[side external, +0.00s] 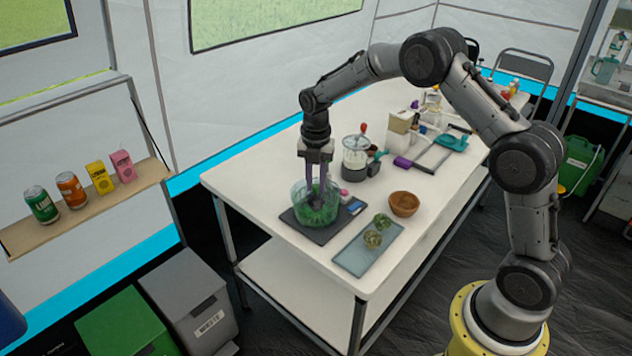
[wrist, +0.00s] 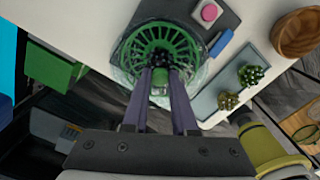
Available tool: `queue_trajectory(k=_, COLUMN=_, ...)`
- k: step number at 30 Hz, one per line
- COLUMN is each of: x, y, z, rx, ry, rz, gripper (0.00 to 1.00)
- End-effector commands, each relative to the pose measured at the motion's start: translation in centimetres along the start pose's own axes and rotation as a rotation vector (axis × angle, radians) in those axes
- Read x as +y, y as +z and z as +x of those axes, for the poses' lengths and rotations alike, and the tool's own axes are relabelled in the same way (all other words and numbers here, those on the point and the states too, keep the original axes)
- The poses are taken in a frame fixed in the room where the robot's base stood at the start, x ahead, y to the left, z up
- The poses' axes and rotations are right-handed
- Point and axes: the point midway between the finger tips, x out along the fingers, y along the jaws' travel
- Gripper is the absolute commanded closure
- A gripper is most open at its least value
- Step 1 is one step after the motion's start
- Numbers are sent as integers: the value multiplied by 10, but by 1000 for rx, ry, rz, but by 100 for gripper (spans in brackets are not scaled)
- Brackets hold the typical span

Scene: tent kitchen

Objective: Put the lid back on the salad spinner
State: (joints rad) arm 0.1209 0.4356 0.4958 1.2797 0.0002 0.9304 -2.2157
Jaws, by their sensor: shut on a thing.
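The salad spinner (side external: 302,212) is a clear bowl with a green slotted basket, standing on a dark mat near the table's left end. In the wrist view its green spokes (wrist: 134,48) spread out around the middle. My gripper (side external: 316,203) points straight down over it, with both purple fingers close together at its middle. In the wrist view my gripper (wrist: 160,72) is shut around a dark knob (wrist: 158,57), which appears to belong to the clear lid. The lid's edge is hard to make out, so I cannot tell whether it touches the bowl rim.
A pink-topped block (side external: 344,194) and a blue item (side external: 356,208) lie right of the spinner. A grey tray (side external: 352,258) holds green clumps (side external: 373,239). A brown bowl (side external: 404,204) and clear jar (side external: 356,158) stand nearby. The table's front-left edge is clear.

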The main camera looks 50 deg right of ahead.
Motion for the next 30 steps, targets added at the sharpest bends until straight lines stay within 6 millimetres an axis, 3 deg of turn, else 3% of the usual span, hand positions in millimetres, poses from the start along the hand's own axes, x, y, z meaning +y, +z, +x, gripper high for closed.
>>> queue_trajectory(k=4, x=0, y=0, z=0, rx=0, ry=0, rz=0, gripper=100)
queue_trajectory(k=5, x=0, y=0, z=0, rx=0, ry=0, rz=0, gripper=69)
queue_trajectory(k=10, x=0, y=0, z=0, rx=0, ry=0, rz=0, gripper=39)
queue_trajectory(k=16, x=0, y=0, z=0, rx=0, ry=0, rz=0, gripper=39)
queue_trajectory(k=21, x=0, y=0, z=0, rx=0, ry=0, rz=0, gripper=11)
queue_trajectory(k=30, x=0, y=0, z=0, rx=0, ry=0, rz=0, gripper=9)
